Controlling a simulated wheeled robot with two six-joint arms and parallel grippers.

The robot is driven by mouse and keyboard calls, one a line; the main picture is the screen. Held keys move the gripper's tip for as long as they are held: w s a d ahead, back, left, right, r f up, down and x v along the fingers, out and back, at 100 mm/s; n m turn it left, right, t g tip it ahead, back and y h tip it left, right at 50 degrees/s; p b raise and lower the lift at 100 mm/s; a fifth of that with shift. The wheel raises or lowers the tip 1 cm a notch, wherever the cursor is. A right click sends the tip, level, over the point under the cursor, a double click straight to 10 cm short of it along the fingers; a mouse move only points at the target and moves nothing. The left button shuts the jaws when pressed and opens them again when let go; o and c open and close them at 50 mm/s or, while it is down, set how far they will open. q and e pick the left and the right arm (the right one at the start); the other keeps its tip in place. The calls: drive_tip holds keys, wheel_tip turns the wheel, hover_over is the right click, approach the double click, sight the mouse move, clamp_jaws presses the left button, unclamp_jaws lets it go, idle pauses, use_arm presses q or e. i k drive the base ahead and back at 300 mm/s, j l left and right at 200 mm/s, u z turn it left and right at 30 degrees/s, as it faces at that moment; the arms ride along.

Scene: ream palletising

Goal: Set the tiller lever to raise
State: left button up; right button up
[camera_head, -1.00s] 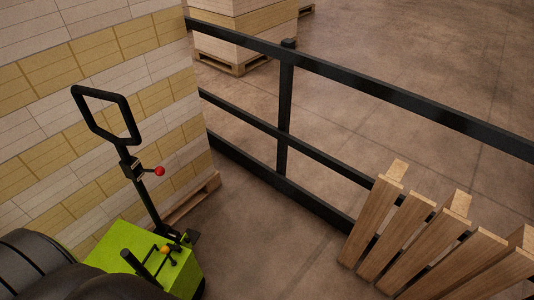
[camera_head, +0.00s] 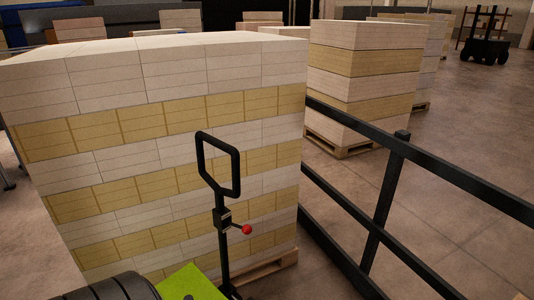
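The tiller (camera_head: 222,245) stands upright in front of the stacked pallet, with a black loop handle (camera_head: 238,172) at its top. The tiller lever, a short rod with a red ball knob (camera_head: 247,229), sticks out to the right below the loop. The green pallet truck body (camera_head: 192,284) shows at the bottom edge, mostly cut off. A dark rounded shape covers the lower left corner. Neither of my grippers shows in the view.
A tall stack of white and yellow reams (camera_head: 170,130) on a wooden pallet (camera_head: 268,269) stands right behind the tiller. A black railing (camera_head: 385,192) runs along the right. Another ream stack (camera_head: 362,85) stands beyond it. Open floor (camera_head: 470,130) lies at the far right.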

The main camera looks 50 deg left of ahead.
sight(246, 229)
drive_tip(key=u, duration=1.65)
